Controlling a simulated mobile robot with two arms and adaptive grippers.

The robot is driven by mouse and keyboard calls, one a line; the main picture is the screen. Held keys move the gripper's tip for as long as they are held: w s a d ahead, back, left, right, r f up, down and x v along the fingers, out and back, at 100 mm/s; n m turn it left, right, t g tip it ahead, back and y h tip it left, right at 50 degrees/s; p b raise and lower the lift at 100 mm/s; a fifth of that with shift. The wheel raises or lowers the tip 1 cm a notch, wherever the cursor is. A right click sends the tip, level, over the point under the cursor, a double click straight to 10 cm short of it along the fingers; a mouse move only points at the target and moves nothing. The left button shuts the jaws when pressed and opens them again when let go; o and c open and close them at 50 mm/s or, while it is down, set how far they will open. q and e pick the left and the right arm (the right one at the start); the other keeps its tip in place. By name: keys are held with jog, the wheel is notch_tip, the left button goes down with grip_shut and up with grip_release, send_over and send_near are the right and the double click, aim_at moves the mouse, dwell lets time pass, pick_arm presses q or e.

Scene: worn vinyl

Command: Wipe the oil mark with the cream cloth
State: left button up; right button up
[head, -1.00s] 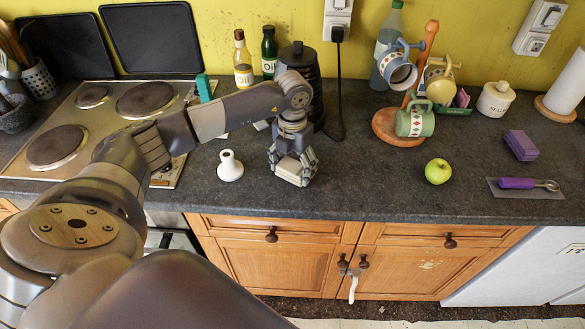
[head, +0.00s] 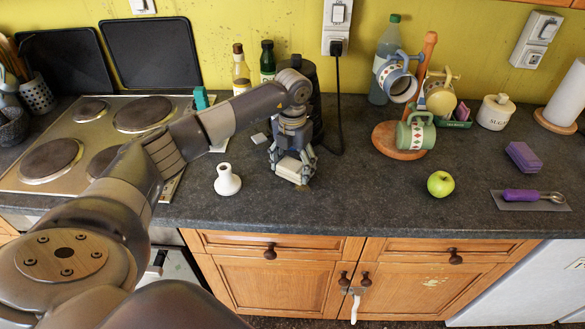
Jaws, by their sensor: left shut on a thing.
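My left gripper (head: 294,170) points down at the counter, right of the white funnel-shaped object. It is shut on the cream cloth (head: 289,169), a folded pale pad between its fingers. The cloth is low, at or just above the worktop; I cannot tell if it touches. A small brownish patch, likely the oil mark (head: 304,187), shows on the dark worktop just in front of the gripper. The rest of the mark may be hidden under the cloth and fingers. My right gripper is not in view.
The white funnel-shaped object (head: 227,181) stands close to the left. A green apple (head: 440,184) lies to the right. Oil bottles (head: 241,70) and a dark canister (head: 312,90) stand behind. A mug tree (head: 406,135) is back right. Worktop (head: 365,190) between gripper and apple is clear.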

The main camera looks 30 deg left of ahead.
pick_arm(q)
jog(key=shift+r, duration=0.1)
jog(key=shift+r+p, duration=2.45)
jog(key=shift+r, duration=1)
jog(key=shift+f, duration=0.1)
